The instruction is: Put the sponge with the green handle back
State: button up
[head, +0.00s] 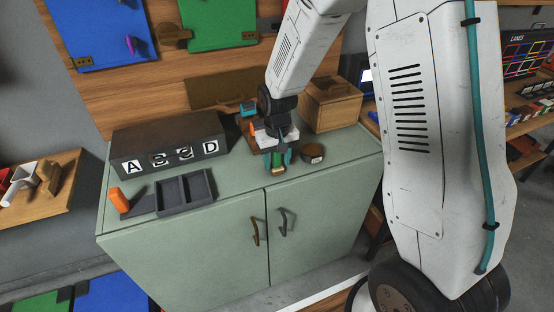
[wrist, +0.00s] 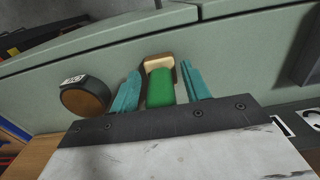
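The sponge with the green handle shows in the wrist view as a green handle (wrist: 160,88) with a tan block (wrist: 158,62) at its far end. In the head view its tan end (head: 278,171) shows low between my fingers, near the front edge of the green cabinet top. My gripper (head: 278,160) points down over it. In the wrist view my gripper (wrist: 161,88) has its teal fingers on both sides of the handle, with a narrow gap on each side. It looks open around the handle. The handle's near end is hidden by my gripper body.
A round brown-topped container with a label (head: 312,154) stands just right of my gripper. A wooden box (head: 332,104) is behind it. A dark box marked with letters (head: 168,142) and a grey compartment tray (head: 183,192) are to the left, beside an orange-handled tool (head: 119,200).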

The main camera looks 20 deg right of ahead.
jog(key=shift+r, duration=0.1)
notch_tip(320, 180, up, 12)
jog(key=shift+r, duration=0.2)
jog(key=s+d+r, duration=0.2)
jog(key=s+r, duration=0.8)
jog(key=s, duration=0.2)
jog(key=s+d+r+t, duration=0.1)
jog(key=s+r, duration=0.1)
jog(key=s, duration=1.5)
jog(key=shift+s, duration=0.25)
